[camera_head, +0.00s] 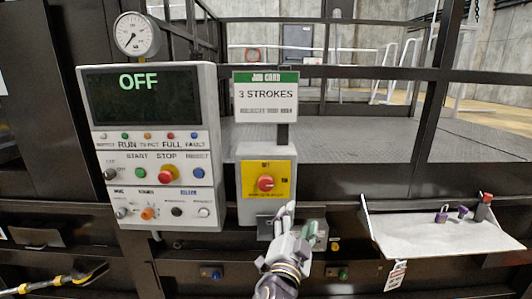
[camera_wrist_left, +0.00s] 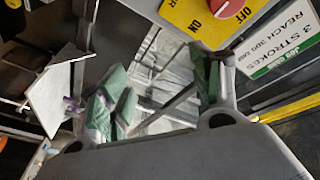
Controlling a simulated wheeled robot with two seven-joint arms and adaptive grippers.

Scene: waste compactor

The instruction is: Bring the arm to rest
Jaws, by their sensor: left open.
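My left gripper (camera_head: 298,219) is in the lower middle of the head view, just below the yellow-plated switch box (camera_head: 252,211). It is open and empty, its green-padded fingers spread apart. It also shows in the left wrist view (camera_wrist_left: 158,92), with nothing between the fingers. The red rotary knob (camera_head: 265,184) sits on the yellow plate above the gripper, apart from it. The knob shows in the left wrist view (camera_wrist_left: 226,8) beyond the fingers. My right gripper is in neither view.
The grey control panel (camera_head: 178,222) at left displays OFF, with a gauge (camera_head: 135,36) above. A job card (camera_head: 266,104) reads 3 STROKES. A shelf (camera_head: 425,236) at right holds purple padlocks (camera_head: 442,214) and a red-topped item (camera_head: 482,210). A yellow-black tool or cable (camera_head: 70,279) is lower left.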

